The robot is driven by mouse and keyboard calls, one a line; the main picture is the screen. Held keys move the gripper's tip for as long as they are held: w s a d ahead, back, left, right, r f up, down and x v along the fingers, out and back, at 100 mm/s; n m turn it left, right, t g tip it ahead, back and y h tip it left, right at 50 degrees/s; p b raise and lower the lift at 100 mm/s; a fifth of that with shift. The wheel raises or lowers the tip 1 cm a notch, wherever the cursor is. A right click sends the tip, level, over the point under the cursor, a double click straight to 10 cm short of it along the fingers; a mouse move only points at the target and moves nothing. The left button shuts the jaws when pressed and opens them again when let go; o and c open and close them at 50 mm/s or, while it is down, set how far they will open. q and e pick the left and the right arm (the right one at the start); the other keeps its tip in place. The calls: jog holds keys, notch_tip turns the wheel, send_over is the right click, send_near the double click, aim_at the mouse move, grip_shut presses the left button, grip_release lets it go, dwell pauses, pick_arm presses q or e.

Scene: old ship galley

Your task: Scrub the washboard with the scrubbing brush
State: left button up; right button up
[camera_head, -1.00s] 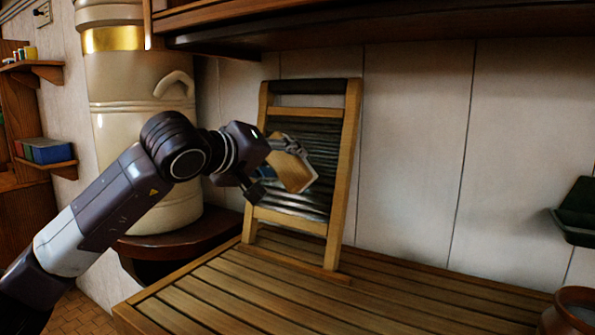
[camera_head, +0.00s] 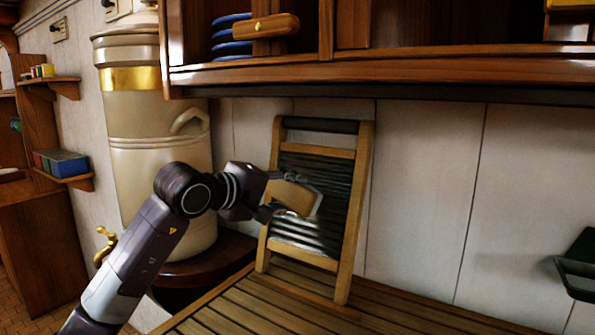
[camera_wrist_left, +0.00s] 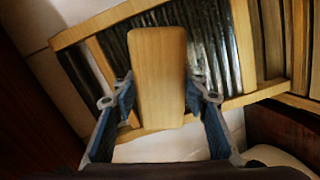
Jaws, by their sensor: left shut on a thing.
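The washboard (camera_head: 350,205) leans upright against the tiled wall on the slatted wooden counter, with a wooden frame and dark ribbed metal. My left gripper (camera_head: 284,195) is shut on the scrubbing brush (camera_head: 297,199), a wooden block, in front of the lower half of the ribs. In the left wrist view the brush (camera_wrist_left: 157,75) sits between the two fingers of the gripper (camera_wrist_left: 160,103), with the washboard (camera_wrist_left: 92,62) behind it. The brush's bristle side is mostly hidden, so I cannot tell whether it touches the ribs. My right gripper is not in view.
A cream boiler (camera_head: 155,145) with a brass band stands left of the washboard. A wooden cabinet (camera_head: 400,72) overhangs the slatted counter (camera_head: 255,308). A dark green holder (camera_head: 578,262) is at the right wall. The counter right of the washboard is clear.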

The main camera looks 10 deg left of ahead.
pick_arm(q)
jog(key=a+f+n+p, duration=0.3)
jog(key=a+f+n, duration=0.2)
jog(key=a+f, duration=0.25)
jog(key=shift+t+y, duration=0.4)
jog(key=shift+w+a+r+x, duration=0.1)
jog(key=shift+a+x, duration=0.05)
jog(key=shift+x, duration=0.85)
jog(key=shift+w+a+r+x, duration=0.1)
jog(key=shift+a+r+x, duration=0.1)
jog(key=shift+x, duration=0.85)
jog(key=shift+w+a+r+x, duration=0.1)
jog(key=shift+a+x, duration=0.05)
jog(key=shift+x, duration=0.85)
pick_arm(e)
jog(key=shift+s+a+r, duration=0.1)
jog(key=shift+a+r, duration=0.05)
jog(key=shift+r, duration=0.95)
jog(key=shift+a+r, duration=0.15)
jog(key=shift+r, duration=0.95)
pick_arm(q)
jog(key=shift+w+f, duration=0.1)
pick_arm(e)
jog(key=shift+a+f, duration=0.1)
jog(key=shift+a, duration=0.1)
